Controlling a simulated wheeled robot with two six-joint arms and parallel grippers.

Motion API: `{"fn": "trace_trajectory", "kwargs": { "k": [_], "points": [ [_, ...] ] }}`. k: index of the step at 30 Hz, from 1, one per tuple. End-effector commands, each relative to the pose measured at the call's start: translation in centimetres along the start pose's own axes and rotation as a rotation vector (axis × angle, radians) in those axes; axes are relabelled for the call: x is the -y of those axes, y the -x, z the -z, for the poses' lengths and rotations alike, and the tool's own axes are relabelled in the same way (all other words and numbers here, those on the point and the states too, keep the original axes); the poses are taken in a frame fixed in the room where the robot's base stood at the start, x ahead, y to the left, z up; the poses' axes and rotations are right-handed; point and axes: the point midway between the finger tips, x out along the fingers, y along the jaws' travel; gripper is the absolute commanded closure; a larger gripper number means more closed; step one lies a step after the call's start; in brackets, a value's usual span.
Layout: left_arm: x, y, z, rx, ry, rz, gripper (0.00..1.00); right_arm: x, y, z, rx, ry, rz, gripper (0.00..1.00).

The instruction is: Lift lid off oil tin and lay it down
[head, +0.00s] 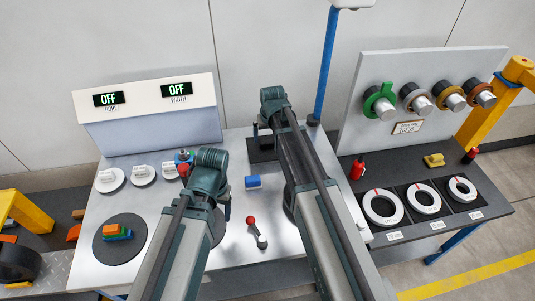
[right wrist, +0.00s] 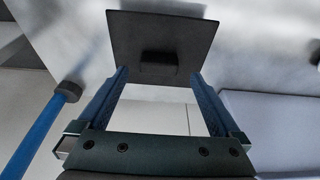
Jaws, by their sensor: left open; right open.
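I cannot make out for certain which thing is the oil tin or its lid. A dark square piece (head: 262,155) lies at the back middle of the bench, partly behind my right arm. In the right wrist view, a dark square plate (right wrist: 160,28) with a small raised dark block (right wrist: 158,58) shows just beyond the fingers. My right gripper (right wrist: 159,76) is open, its blue fingers either side of the block in the picture, holding nothing. My left gripper (head: 226,212) is open over the left-middle of the bench; its wrist hides most of its fingers. A small blue and red object (head: 184,157) shows beside that wrist.
A red bottle (head: 357,170) stands on the right dark bench near several white rings (head: 383,207). A blue block (head: 253,182) and a red-knobbed lever (head: 257,232) are between my arms. Coloured blocks (head: 117,232) sit on a dark disc at left. A blue post (head: 326,70) rises behind.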

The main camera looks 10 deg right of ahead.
Motion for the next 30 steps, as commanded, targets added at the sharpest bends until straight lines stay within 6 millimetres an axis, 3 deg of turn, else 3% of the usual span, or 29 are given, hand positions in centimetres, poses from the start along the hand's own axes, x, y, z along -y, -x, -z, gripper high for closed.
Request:
{"fn": "trace_trajectory", "kwargs": {
  "k": [8,21,29,30],
  "points": [
    [-0.1,-0.6,0.0,0.000,0.000,0.000,0.31,0.0,-0.6,0.1,0.000,0.000,0.000,0.00],
    [-0.5,-5.1,0.3,0.000,0.000,0.000,0.31,-0.1,-5.4,0.4,0.000,0.000,0.000,0.00],
    [-0.5,-5.0,0.3,0.000,0.000,0.000,0.31,-0.1,-5.3,0.4,0.000,0.000,0.000,0.00],
    [-0.5,-5.0,0.3,0.000,0.000,0.000,0.31,-0.1,-5.3,0.4,0.000,0.000,0.000,0.04]
  ]
}}
